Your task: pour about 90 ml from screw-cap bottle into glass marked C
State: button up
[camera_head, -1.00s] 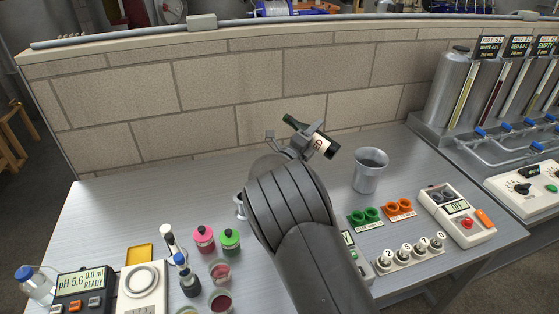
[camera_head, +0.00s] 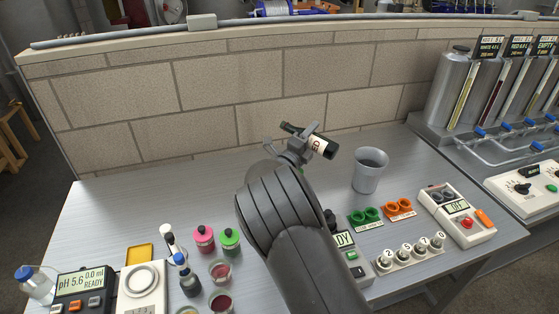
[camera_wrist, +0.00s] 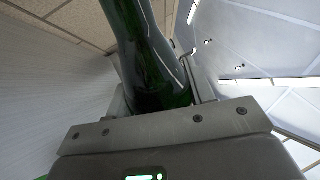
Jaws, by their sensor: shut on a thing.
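My gripper (camera_head: 301,145) is shut on a dark green bottle (camera_head: 321,146) and holds it raised above the back of the bench. The bottle is strongly tilted, with its thin end up to the left and its thick dark end to the lower right. A pale label with red letters shows on it. In the wrist view the green glass of the bottle (camera_wrist: 150,60) lies between the jaws. I cannot see its cap or any stream. Small glasses with reddish contents (camera_head: 220,270) stand at the front left; I can read no letter C on them.
A grey bucket (camera_head: 369,172) stands right of the bottle. Pink (camera_head: 203,239) and green (camera_head: 229,240) bottles stand left of my arm. The back left bench is clear.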

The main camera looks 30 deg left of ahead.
aim_at(323, 139)
jog(key=shift+r+n+y, duration=0.1)
jog(key=shift+n+y, duration=0.2)
jog(key=shift+n, duration=0.5)
dwell(0.5)
jog(key=shift+d, duration=0.1)
jog(key=shift+d+n, duration=0.3)
jog(key=shift+d, duration=1.3)
jog(key=shift+s+d+n, duration=0.15)
jog(key=shift+d+n, duration=0.05)
jog(key=shift+n, duration=0.3)
dwell(0.8)
